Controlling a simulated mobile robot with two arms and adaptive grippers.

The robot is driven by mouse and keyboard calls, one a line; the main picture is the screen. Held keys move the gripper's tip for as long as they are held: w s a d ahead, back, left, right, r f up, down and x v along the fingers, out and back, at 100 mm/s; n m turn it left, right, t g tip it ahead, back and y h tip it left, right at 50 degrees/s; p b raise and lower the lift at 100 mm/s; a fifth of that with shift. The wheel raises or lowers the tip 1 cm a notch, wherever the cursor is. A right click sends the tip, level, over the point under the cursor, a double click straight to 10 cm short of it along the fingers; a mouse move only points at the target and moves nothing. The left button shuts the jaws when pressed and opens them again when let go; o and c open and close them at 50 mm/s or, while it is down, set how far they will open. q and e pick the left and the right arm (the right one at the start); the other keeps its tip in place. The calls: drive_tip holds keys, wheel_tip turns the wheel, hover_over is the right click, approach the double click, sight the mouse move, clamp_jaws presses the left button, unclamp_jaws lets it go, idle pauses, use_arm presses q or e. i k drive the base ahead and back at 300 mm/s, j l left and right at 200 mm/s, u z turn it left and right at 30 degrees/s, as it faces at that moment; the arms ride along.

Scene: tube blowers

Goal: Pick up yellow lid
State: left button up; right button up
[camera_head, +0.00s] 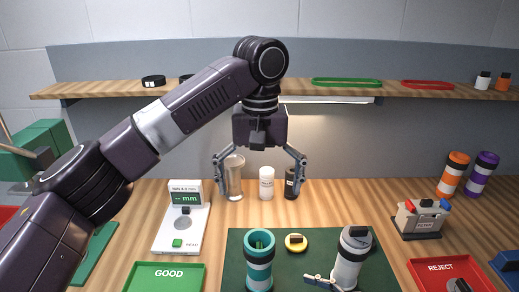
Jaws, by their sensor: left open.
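The yellow lid (296,243), a small round disc with a dark part on top, lies on the dark green mat (381,270) between a teal tube (259,265) and a grey-white tube (350,262). My left gripper (259,172) hangs open and empty, fingers spread and pointing down. In the picture it is above and slightly left of the lid, and apart from it. Its fingers overlap the bottles at the back of the bench. My right gripper does not show.
A metal cup (234,180), a white bottle (266,184) and a dark bottle (291,185) stand at the back. A measuring device (172,237) stands left. A green GOOD tray (165,278) and red REJECT tray (423,266) lie in front.

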sight(296, 242)
drive_tip(key=k, duration=0.95)
